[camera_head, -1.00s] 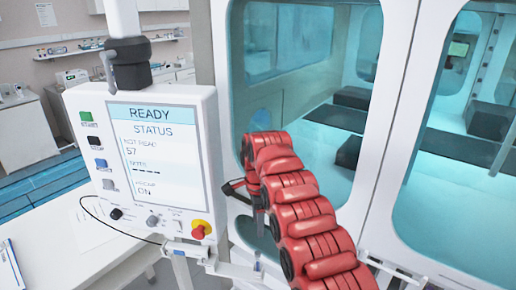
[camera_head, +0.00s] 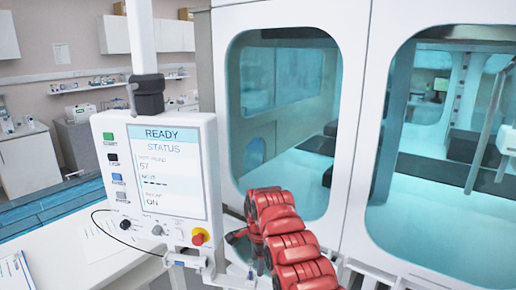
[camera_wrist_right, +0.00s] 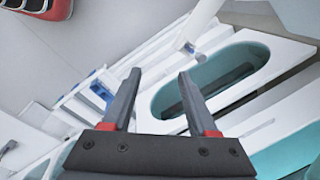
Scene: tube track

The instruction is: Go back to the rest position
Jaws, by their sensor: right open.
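My right arm is red and comes in from the bottom of the head view. Its gripper (camera_head: 240,240) is small and dark there, below and right of the control panel (camera_head: 158,180), and partly hidden by the arm. In the right wrist view the right gripper (camera_wrist_right: 156,100) has its two grey fingers wide apart with nothing between them. My left gripper is not in view. The panel's screen reads READY and STATUS.
A white machine with large windows (camera_head: 284,110) stands close behind my right arm. A white table (camera_head: 60,250) is at the lower left. An emergency stop knob (camera_head: 199,237) sits at the panel's lower right corner. A cabinet (camera_head: 28,160) stands at the far left.

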